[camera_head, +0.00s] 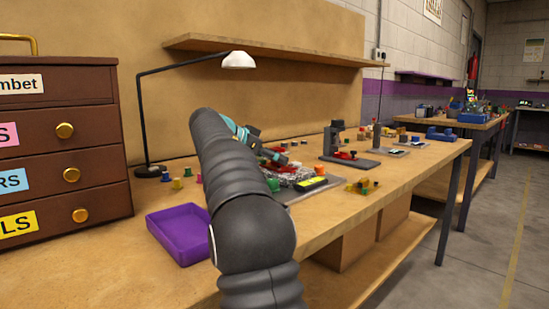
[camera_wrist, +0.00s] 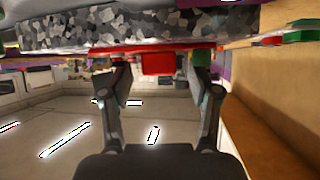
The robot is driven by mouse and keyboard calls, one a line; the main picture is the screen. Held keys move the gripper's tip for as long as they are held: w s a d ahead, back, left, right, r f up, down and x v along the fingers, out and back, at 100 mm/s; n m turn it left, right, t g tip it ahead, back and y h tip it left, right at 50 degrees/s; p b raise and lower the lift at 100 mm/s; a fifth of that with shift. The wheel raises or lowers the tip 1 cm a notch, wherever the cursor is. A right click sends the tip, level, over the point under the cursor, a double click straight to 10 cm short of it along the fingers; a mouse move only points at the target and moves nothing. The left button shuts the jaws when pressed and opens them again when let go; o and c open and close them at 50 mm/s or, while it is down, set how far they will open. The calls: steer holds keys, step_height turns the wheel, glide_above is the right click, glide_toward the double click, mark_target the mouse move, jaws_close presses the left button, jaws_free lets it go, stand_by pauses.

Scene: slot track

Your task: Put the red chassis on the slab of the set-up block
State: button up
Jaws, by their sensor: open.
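The grey mottled slab (camera_head: 290,178) is on the bench beyond my arm; it crosses the top of the upside-down wrist view (camera_wrist: 130,25). The red chassis (camera_wrist: 158,64) shows as a red raised block and a thin red strip along the slab's face; it seems to lie on the slab, but contact is unclear. In the head view, red (camera_head: 272,155) shows by my gripper (camera_head: 258,148), partly hidden by it. In the wrist view, the open fingers (camera_wrist: 160,75) stand either side of the red block. I cannot tell whether they touch it.
A purple tray (camera_head: 178,236) and brown drawers (camera_head: 70,140) are at left. A black lamp (camera_head: 142,110) stands behind. Orange (camera_head: 323,174) and green (camera_head: 273,185) parts are close to the slab. A grey stand (camera_head: 335,140) is farther right. The front bench top is mostly clear.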

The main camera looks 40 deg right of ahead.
steer(key=shift+r, duration=0.15)
steer(key=p+v, duration=0.1)
steer(key=v, duration=1.1)
steer(key=shift+p, duration=0.35)
steer(key=shift+d, duration=0.1)
stand_by(0.5)
